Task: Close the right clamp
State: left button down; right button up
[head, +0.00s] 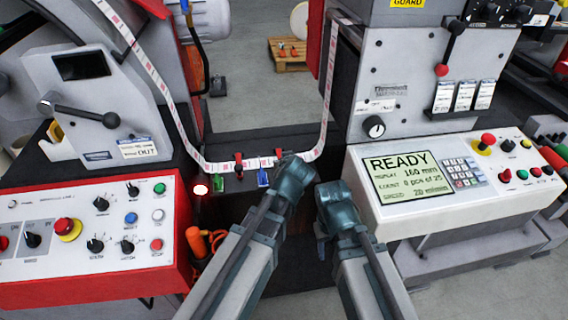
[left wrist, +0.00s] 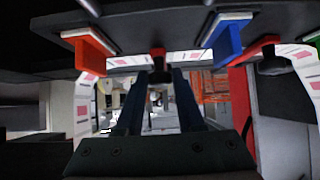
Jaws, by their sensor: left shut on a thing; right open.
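The right clamp (head: 278,153) is a small dark lever with a red top on the black splice table (head: 240,187). My left gripper (head: 288,162) reaches it from the front and partly covers it. In the left wrist view, my left gripper's fingers (left wrist: 160,84) are shut on the dark, red-tipped clamp lever (left wrist: 158,54). The left clamp (head: 238,158) has a red lever, apart from my grippers. My right gripper (head: 328,192) is open and empty, right of the left one, apart from the clamps. Its fingertips are hard to make out.
The printed label web (head: 212,166) runs across the table and up both sides. Blue (head: 262,178) and green (head: 220,169) tabs stick out at the front edge. An orange tab (left wrist: 90,46) shows in the left wrist view. Control panels (head: 95,232) (head: 460,175) flank the table.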

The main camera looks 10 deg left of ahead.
pick_arm(q)
jog(key=shift+s+f+b, duration=0.3)
jog(key=shift+f, duration=0.25)
pick_arm(e)
jog(key=shift+s+f, duration=0.15)
jog(key=shift+f, duration=0.3)
pick_arm(q)
jog(key=shift+s+d+f, duration=0.1)
jog(key=c, duration=0.6)
grip_release()
jog(key=shift+o, duration=0.2)
pick_arm(e)
jog(key=shift+d, duration=0.1)
